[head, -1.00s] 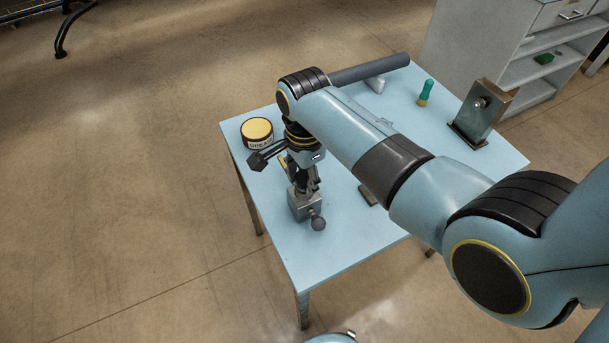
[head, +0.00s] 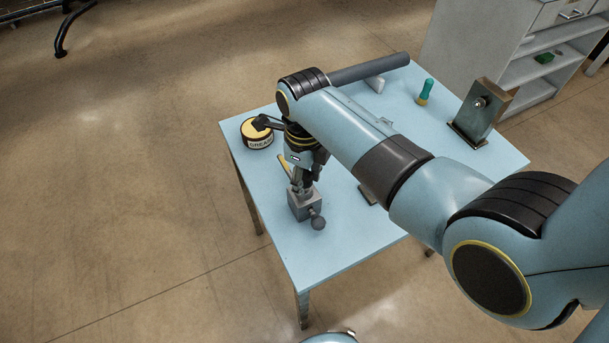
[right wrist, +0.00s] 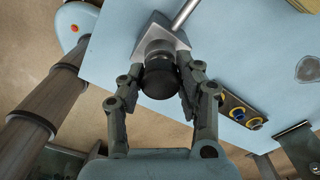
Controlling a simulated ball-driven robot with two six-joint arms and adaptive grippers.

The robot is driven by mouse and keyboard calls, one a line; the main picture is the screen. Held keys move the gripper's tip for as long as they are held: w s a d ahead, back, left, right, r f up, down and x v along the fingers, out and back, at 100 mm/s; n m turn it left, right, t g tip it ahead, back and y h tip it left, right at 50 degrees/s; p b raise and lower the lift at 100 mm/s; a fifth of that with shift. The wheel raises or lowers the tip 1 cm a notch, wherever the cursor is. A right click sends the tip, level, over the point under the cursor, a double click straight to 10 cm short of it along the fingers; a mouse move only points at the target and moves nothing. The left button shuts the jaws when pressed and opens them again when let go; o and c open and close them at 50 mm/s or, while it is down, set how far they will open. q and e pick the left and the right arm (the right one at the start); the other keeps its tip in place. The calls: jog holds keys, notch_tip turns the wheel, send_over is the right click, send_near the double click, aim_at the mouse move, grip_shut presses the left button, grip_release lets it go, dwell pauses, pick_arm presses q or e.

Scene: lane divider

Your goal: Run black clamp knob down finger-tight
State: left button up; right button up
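The black clamp knob (right wrist: 160,80) stands on top of a grey metal clamp block (head: 306,208). In the right wrist view the block (right wrist: 181,42) shows behind the knob, with a metal bar running off it. My right gripper (head: 304,187) points down over the block in the head view, and the knob is mostly hidden there. In the right wrist view its two fingers (right wrist: 161,86) lie on opposite sides of the knob and appear closed on it. The block sits on the light blue table (head: 350,235) near its left front edge. My left gripper is in neither view.
A grease tin (head: 258,142) stands close behind my right wrist. A green-and-yellow handled tool (head: 425,92), a metal bracket (head: 484,110) and a dark cylinder (head: 370,69) are farther back. A plate with rings (right wrist: 240,112) lies beside the block. The front table area is clear.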

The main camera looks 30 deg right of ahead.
jog(key=shift+o, duration=1.1)
jog(key=n, duration=1.2)
jog(key=shift+c, duration=0.4)
